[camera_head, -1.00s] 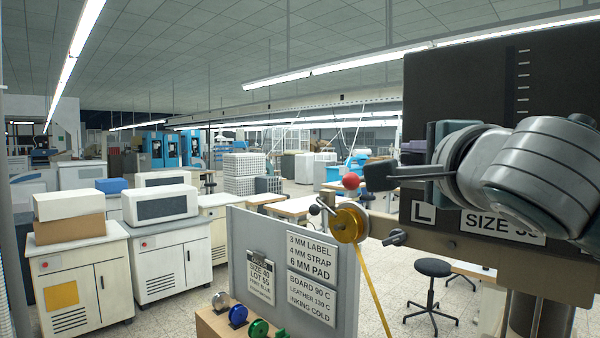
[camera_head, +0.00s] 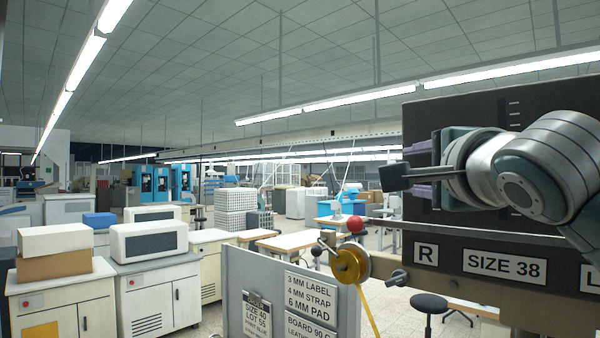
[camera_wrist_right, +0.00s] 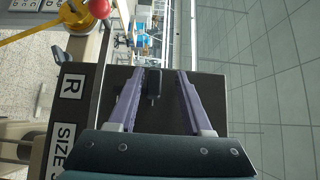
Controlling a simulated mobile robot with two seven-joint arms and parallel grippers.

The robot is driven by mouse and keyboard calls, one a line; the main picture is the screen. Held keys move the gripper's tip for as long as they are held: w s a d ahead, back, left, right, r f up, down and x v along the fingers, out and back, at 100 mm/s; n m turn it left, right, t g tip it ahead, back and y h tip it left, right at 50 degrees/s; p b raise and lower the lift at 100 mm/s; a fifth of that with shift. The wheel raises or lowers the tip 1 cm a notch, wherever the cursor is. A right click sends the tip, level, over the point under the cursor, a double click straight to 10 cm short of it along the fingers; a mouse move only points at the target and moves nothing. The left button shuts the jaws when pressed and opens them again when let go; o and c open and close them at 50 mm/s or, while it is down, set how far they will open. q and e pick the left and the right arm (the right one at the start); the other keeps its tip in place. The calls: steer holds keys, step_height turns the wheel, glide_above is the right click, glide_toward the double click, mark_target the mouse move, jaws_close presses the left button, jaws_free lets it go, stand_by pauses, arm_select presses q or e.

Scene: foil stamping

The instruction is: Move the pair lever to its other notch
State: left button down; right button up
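The pair lever shows as a black block handle (camera_head: 392,177) in front of a dark panel (camera_head: 425,117) on the right of the head view. The handle also shows in the right wrist view (camera_wrist_right: 153,82). It lies between the spread purple fingers of my right gripper (camera_wrist_right: 160,100). It is close beside the left-hand finger in that picture, with a clear gap to the other. Contact with that finger cannot be told. My right gripper (camera_head: 420,175) reaches in from the right and hides part of the panel. My left gripper is out of view.
A grey sign board (camera_head: 290,295) stands lower left. Open air lies left of the handle.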

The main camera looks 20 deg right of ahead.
steer(key=shift+f, duration=0.15)
steer(key=shift+s+a, duration=0.1)
steer(key=shift+s, duration=0.1)
steer(key=p+v, duration=0.6)
steer(key=v, duration=0.3)
steer(key=shift+s, duration=0.25)
steer(key=shift+a, duration=0.1)
